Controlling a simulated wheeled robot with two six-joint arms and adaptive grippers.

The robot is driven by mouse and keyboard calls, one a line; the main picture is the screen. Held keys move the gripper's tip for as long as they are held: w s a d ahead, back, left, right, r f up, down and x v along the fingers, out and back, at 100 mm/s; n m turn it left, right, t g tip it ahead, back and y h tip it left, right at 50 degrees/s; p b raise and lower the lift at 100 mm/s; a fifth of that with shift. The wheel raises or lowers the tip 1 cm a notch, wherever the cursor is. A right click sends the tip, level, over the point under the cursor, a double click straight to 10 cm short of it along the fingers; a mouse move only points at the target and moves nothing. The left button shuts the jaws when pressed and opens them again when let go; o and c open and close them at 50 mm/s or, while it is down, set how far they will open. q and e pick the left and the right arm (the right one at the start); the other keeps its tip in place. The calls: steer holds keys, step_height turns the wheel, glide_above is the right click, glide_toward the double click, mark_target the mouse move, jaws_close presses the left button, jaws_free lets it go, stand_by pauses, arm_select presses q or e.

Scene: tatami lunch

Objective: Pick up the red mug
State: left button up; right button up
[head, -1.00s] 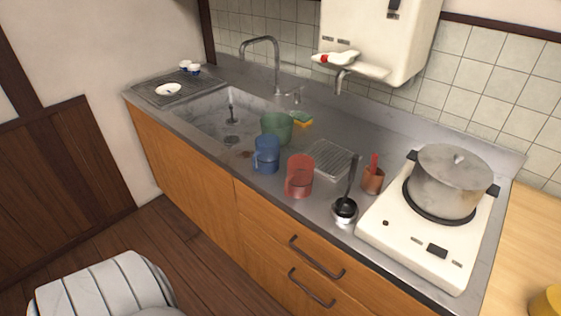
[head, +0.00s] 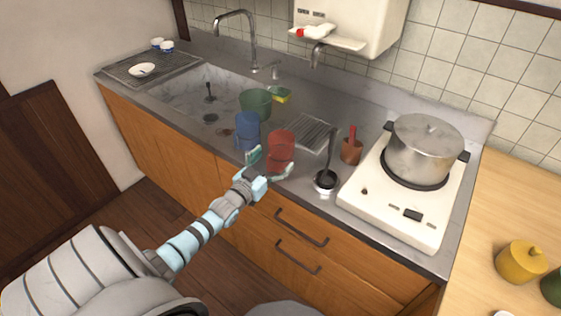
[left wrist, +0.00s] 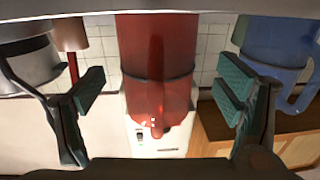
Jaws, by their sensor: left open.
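The red mug (head: 281,146) stands upright on the steel counter, near its front edge. My left gripper (head: 271,167) is at the mug's front side, its two fingers spread to either side of it. In the left wrist view, which looks upside down, the red mug (left wrist: 157,55) is between the open fingers (left wrist: 163,92), with a gap on both sides. The mug's handle points toward the camera there. My right gripper is not in view.
A blue mug (head: 247,132) stands close left of the red one, and a green mug (head: 256,104) behind it. A ladle (head: 326,180), a brown holder (head: 351,150), a wire rack (head: 312,132) and a stove with a pot (head: 424,148) are to the right.

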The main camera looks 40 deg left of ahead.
arm_select(q)
steer(key=w, duration=0.1)
steer(key=w+b, duration=0.1)
steer(key=w, duration=0.1)
steer(key=shift+w+f, duration=0.1)
steer(key=shift+f, duration=0.25)
steer(key=shift+w, duration=0.25)
steer(key=shift+r, duration=0.1)
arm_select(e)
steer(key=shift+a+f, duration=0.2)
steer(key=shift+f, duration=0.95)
arm_select(q)
steer(key=c, duration=1.3)
steer(key=shift+r, duration=0.15)
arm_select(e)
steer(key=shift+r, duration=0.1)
arm_select(q)
step_height(320, 180, up, 15)
steer(key=p, duration=1.4)
step_height(320, 180, up, 5)
steer(key=p, duration=0.1)
glide_above(274, 161)
steer(key=w, duration=0.3)
steer(key=shift+a, duration=0.1)
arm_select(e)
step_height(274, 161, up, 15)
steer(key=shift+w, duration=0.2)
